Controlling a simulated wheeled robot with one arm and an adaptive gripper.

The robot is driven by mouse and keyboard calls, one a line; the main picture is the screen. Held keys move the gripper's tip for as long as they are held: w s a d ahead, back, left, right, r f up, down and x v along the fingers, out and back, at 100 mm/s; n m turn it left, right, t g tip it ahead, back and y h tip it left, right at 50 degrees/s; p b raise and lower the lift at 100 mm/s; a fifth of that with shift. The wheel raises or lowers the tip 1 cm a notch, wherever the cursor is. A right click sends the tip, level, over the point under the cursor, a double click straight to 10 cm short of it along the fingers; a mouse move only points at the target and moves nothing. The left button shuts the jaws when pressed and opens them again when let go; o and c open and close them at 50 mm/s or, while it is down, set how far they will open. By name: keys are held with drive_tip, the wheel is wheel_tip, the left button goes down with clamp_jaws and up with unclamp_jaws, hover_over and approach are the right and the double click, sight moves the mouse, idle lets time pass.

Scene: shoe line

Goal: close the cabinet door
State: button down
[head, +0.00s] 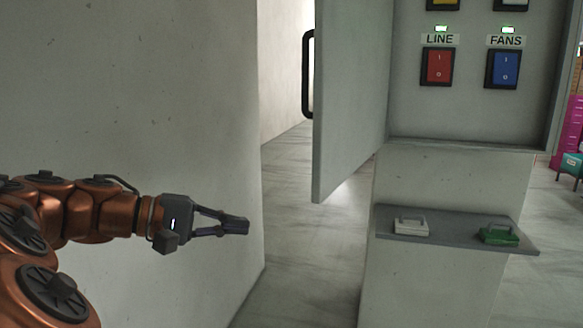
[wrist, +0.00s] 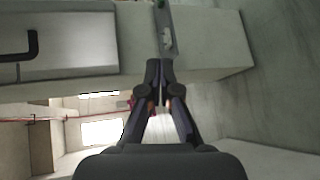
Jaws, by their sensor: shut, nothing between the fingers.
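The cabinet door (head: 350,95) stands swung open on the left side of the cabinet (head: 470,125), in the head view. Its black handle (head: 307,73) is on the door's free left edge. In the wrist view, the door (wrist: 70,45) and its handle (wrist: 22,46) appear at upper left, turned on their side. My gripper (head: 240,226) is shut and empty, left of the door and lower in the picture, apart from it. The gripper also shows in the wrist view (wrist: 161,95). Inside the cabinet are a red LINE switch (head: 437,67) and a blue FANS switch (head: 503,69).
A grey shelf (head: 455,230) juts from the cabinet's pedestal, bearing a white item (head: 411,226) and a green item (head: 498,235) with handles. A pale wall (head: 150,110) rises behind my arm. Bare floor (head: 310,235) lies between wall and pedestal.

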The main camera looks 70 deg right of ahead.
drive_tip(key=w+r+m+g+h, duration=0.1)
drive_tip(key=w+r+m+g, duration=0.2)
drive_tip(key=r, duration=0.5)
drive_tip(key=s+a+p+x, duration=0.1)
drive_tip(key=a+p+x, duration=0.1)
drive_tip(key=x, duration=1)
drive_tip(key=shift+s+r, duration=0.25)
drive_tip(key=shift+s, duration=0.25)
drive_tip(key=shift+s+d, duration=0.1)
drive_tip(key=shift+s, duration=0.05)
